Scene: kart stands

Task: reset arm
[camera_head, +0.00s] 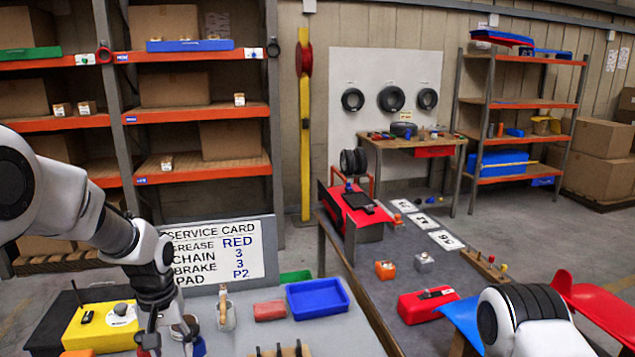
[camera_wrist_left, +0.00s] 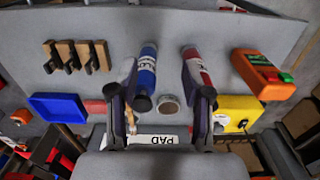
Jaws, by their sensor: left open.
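My left arm comes in from the left in the head view, and its gripper (camera_head: 170,342) hangs low over the front left of the grey table (camera_head: 345,335). In the left wrist view the fingers of my left gripper (camera_wrist_left: 160,100) stand wide apart with nothing held. A blue tube (camera_wrist_left: 147,72) and a red tube (camera_wrist_left: 196,68) lie on the table beyond the fingers; the left finger partly covers the blue tube and the right one the red tube. My right arm shows at the lower right of the head view, but its gripper is out of the picture.
A service card board (camera_head: 219,252) stands behind the table. A blue tray (camera_head: 318,299), a red block (camera_head: 270,310) and a yellow box (camera_head: 100,326) are on the table. A workbench (camera_head: 405,275) with a red toolbox (camera_head: 428,304) runs along the right. Shelves stand behind.

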